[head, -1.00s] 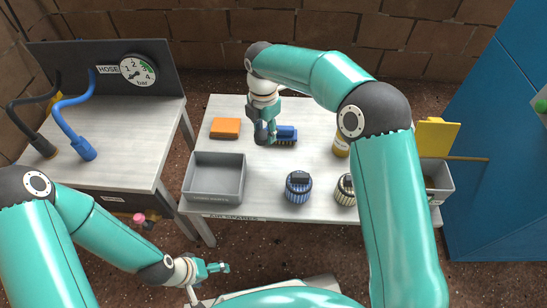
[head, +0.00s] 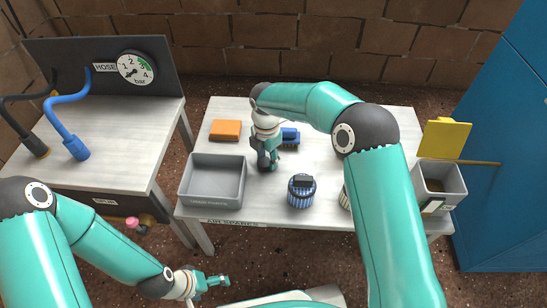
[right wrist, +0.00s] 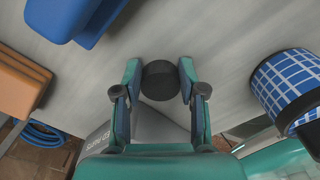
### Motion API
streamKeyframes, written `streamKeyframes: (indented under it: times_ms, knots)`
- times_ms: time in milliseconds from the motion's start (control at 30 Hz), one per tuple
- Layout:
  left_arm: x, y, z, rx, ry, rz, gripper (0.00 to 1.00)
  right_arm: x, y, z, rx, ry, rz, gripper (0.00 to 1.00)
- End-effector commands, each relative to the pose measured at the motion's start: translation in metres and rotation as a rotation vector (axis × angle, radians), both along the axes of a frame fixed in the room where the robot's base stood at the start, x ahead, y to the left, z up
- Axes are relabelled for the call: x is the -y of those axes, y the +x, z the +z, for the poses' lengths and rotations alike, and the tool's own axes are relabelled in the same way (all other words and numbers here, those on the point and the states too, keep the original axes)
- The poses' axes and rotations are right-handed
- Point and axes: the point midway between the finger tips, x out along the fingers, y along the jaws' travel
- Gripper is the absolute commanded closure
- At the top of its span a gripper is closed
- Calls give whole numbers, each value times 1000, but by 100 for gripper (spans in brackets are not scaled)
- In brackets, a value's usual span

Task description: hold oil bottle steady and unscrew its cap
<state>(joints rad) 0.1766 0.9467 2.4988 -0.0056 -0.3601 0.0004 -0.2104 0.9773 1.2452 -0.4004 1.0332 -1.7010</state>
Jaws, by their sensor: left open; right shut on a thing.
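My right gripper (head: 268,162) is over the table, between the grey bin and the blue-checked canister. In the right wrist view its fingers (right wrist: 159,82) are shut on a dark round cap-like thing (right wrist: 160,78). Whether this is the oil bottle's cap I cannot tell for sure. No oil bottle shows clearly now; the yellowish bottle seen earlier is hidden behind my right arm. My left gripper (head: 219,281) is open and empty, low in front of the table and away from it.
The grey bin (head: 187,190) stands at the table's front left. An orange block (head: 225,130) and a blue brush (head: 290,137) lie behind. The blue-checked canister (head: 301,194) stands close right of the right gripper. Another grey bin (head: 455,204) is at the right edge.

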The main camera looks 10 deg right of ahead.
Motion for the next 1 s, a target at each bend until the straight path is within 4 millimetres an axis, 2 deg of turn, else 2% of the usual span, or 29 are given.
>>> streamKeyframes:
  times_ms: [167, 200, 333, 733, 867, 1000]
  knots:
    - [0, 0, 0, 0, 0, 0, 13, 0, 0, -2, -1, -1, 0, 100]
    - [0, 0, 0, 0, 0, 0, 13, 0, 0, -2, 0, 0, -1, 56]
    - [0, 0, 0, 0, 0, 0, 13, 0, 0, -1, -1, -1, -1, 34]
    - [0, 0, 2, 0, 0, 0, 13, 1, 0, 3, 0, 0, -1, 34]
    - [0, 0, 9, 0, 0, 0, 13, 1, 0, 19, 1, 1, -2, 34]
    - [0, 0, 21, 0, 0, 0, 13, 0, 1, 46, 3, 1, -1, 34]
